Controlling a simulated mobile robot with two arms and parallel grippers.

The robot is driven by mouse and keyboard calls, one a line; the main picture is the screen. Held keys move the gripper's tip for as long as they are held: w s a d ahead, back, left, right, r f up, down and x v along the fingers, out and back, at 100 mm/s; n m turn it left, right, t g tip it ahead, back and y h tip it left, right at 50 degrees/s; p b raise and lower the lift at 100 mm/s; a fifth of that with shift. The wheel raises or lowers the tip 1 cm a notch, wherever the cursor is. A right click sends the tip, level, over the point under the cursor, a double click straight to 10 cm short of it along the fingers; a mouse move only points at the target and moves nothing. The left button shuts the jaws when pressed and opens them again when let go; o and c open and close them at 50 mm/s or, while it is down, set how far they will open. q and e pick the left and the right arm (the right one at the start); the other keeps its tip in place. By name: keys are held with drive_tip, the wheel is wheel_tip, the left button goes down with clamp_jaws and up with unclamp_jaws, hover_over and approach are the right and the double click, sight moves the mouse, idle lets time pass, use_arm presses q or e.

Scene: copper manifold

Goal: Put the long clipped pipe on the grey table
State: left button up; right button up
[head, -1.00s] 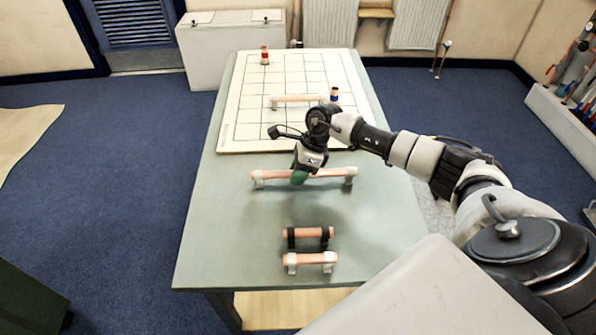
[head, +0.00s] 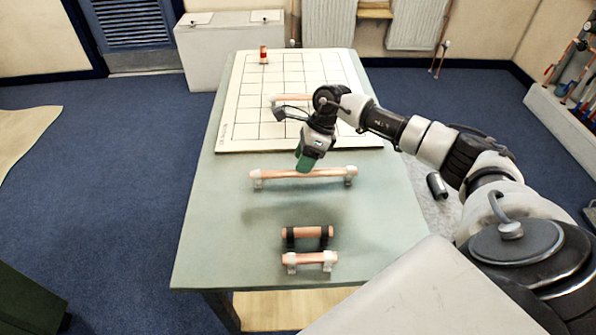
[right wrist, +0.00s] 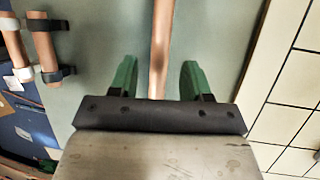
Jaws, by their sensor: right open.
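The long copper pipe (head: 275,174) with white clips at its ends lies on the grey table (head: 210,220), just in front of the gridded board. My right gripper (head: 303,167) is above the middle of this pipe, with green fingertips pointing down. In the right wrist view the green fingers (right wrist: 158,80) are open, and the long pipe (right wrist: 161,40) runs between them, lengthwise in the picture. I cannot tell the exact height of the fingers over the pipe. My left gripper is not in view.
Two short pipes lie nearer the front edge: one with black clips (head: 307,232) and one with white clips (head: 309,258). The gridded white board (head: 245,110) covers the far part of the table and bears another clipped pipe (head: 290,99) and a red-banded piece (head: 263,54). The table's left side is clear.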

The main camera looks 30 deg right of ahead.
drive_tip(key=v, duration=0.7)
drive_tip(key=shift+r+b, duration=0.25)
drive_tip(key=shift+b, duration=0.2)
